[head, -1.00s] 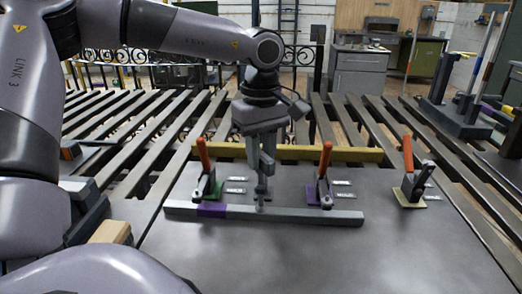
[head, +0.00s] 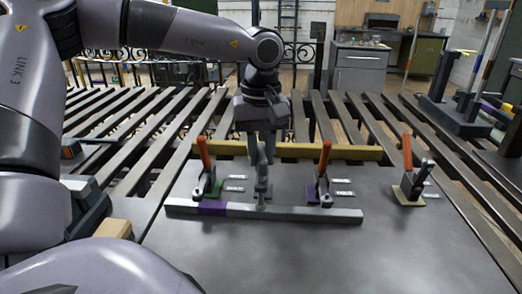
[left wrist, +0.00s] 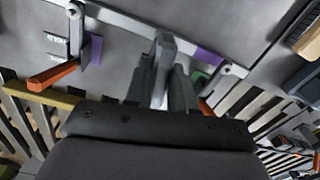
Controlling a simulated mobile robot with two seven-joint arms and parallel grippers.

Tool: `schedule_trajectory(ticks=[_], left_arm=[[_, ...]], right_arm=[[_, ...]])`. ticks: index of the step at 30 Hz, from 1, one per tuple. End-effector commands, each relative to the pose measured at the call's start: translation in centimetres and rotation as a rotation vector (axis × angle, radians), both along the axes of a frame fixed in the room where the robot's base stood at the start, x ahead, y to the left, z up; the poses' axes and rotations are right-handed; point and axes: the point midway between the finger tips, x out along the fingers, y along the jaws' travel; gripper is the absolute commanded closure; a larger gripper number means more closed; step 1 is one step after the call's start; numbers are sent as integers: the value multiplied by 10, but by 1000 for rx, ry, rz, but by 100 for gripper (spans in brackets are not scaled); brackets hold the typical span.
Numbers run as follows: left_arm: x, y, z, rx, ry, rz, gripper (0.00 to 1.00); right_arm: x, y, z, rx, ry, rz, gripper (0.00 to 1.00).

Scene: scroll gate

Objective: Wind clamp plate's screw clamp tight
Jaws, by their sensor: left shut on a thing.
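My left gripper (head: 264,172) hangs over the middle of the clamp plate (head: 290,245), pointing down, its fingers at the grey screw clamp (head: 262,197) behind a long grey bar (head: 290,212). It is shut on the upper part of the screw clamp, which the fingers mostly hide. In the left wrist view, a grey upright piece (left wrist: 165,52) stands between the gripper's fingers (left wrist: 160,82). The bar has a purple section left of the screw clamp. My right gripper is not in view.
Orange-handled toggle clamps stand on both sides: one on a green base (head: 205,172), one on a purple base (head: 324,175). Another, on a yellow base (head: 410,180), is at the right. A yellow beam (head: 310,152) runs behind. The plate's front is clear.

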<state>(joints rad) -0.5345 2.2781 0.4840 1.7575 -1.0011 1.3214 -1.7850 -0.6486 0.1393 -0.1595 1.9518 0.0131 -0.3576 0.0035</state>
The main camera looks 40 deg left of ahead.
Motion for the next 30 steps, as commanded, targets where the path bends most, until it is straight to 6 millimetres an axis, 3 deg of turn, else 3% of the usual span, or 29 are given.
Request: schedule_trajectory(ticks=[6,7,8,19,30], left_arm=[[3,1,5,2,-15,2,100],[3,0,5,2,-15,2,66],[3,0,5,2,-15,2,57],[1,0,7,1,-6,2,55],[2,0,63,2,-10,3,55]], right_arm=[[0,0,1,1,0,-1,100],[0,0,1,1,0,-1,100],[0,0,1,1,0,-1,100],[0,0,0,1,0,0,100],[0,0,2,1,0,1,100]])
